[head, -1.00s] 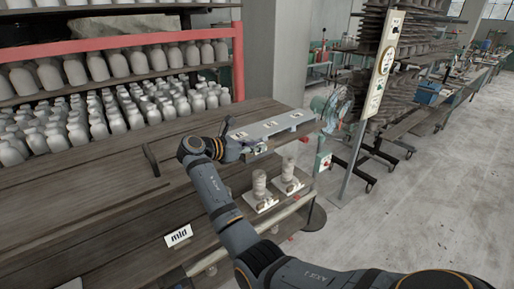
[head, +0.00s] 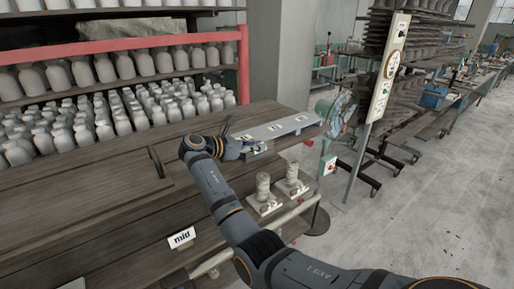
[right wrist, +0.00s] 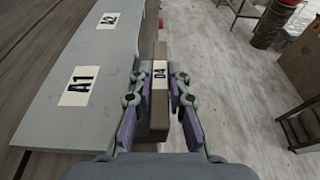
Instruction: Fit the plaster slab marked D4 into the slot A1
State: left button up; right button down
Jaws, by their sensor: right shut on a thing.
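In the right wrist view the plaster slab marked D4 (right wrist: 159,118) is a narrow tan block with a white label on its top face. My right gripper (right wrist: 161,88) is shut on it, with purple pads on both sides. The grey board (right wrist: 75,120) lies to the left, with label A1 (right wrist: 79,85) near and label A2 (right wrist: 108,21) farther off. The slab is beside the board's right edge. Slot openings are hidden from this view. In the head view my right gripper (head: 243,147) is at the near end of the board (head: 272,130). My left gripper is out of view.
Two stacked round pieces on pale bases (head: 265,207) stand below the board. A shelf of pale bottles (head: 75,118) fills the left behind the wooden table (head: 90,205). A fan (head: 338,108) and a signpost (head: 385,75) stand to the right. Floor is open at right.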

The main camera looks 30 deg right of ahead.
jog(key=shift+w+r, duration=0.1)
jog(key=shift+w, duration=0.6)
jog(key=c, duration=1.2)
grip_release()
jog(key=shift+a, duration=0.1)
jog(key=shift+a, duration=0.15)
jog(key=v, duration=1.1)
jog(key=shift+s+a+r, duration=0.1)
jog(key=shift+a+r, duration=0.05)
jog(key=shift+a, duration=0.15)
